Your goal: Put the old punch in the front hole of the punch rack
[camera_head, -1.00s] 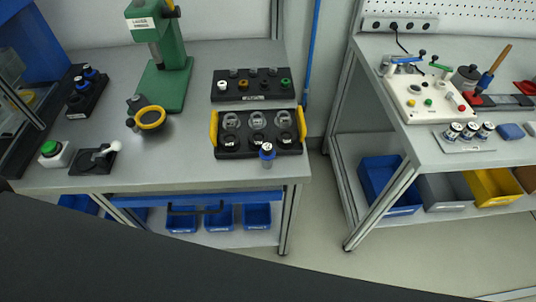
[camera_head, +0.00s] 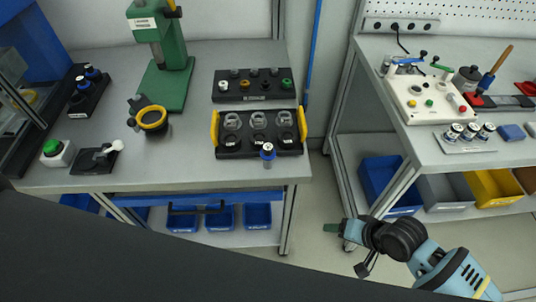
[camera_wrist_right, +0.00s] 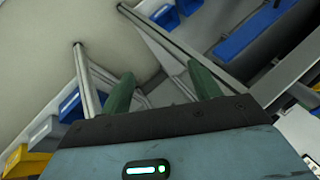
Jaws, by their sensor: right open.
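My right gripper (camera_head: 331,228) is open and empty, over the gap between the tables at lower right, well away from both. Its green fingers stand apart in the right wrist view (camera_wrist_right: 163,85). My left gripper is not in view.
A green press (camera_head: 172,82) stands at the back of the left table, with a yellow-ringed cup (camera_head: 150,118) in front. The yellow-handled tray (camera_head: 230,155) and a black rack of coloured knobs (camera_head: 250,97) lie right. The right table (camera_head: 425,150) holds a white control panel (camera_head: 412,112).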

